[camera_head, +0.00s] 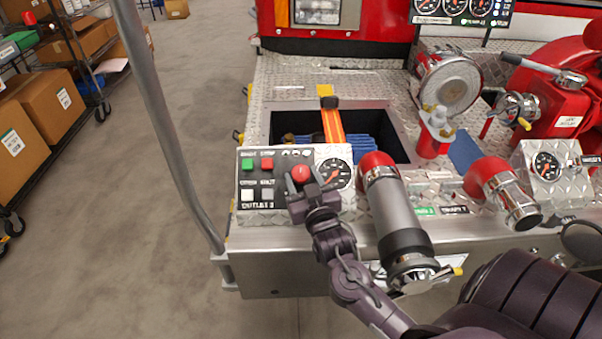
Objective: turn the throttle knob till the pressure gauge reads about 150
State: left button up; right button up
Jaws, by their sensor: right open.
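The control panel (247,205) with the "OUTLET 3" label stands on the diamond-plate bumper. The red throttle knob (301,173) is on it, right of the green and red buttons. The round pressure gauge (337,174), with a black face, is just right of the knob. Its red needle shows, but its figures are too small to read. My right gripper (302,184) is at the knob, its open fingers to either side of it. I cannot tell whether they touch it. My left gripper is not in view.
A thick grey outlet pipe (397,220) with a red elbow stands close right of the panel. A second gauge (546,165) is farther right. An open bin (272,128) lies behind the panel. A grey rail (165,130) rises at the left, with clear floor beyond.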

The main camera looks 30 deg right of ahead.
jog(key=shift+w+d, duration=0.25)
jog(key=shift+w, duration=0.45)
jog(key=c, duration=0.7)
jog(key=shift+a+r+m+g+h+p, duration=0.1)
jog(key=shift+m+g+h+p, duration=0.25)
jog(key=shift+m+h, duration=0.8)
jog(key=shift+m+g+h, duration=0.65)
jog(key=shift+m+h, duration=0.6)
jog(key=shift+m, duration=0.2)
jog(key=o, duration=0.7)
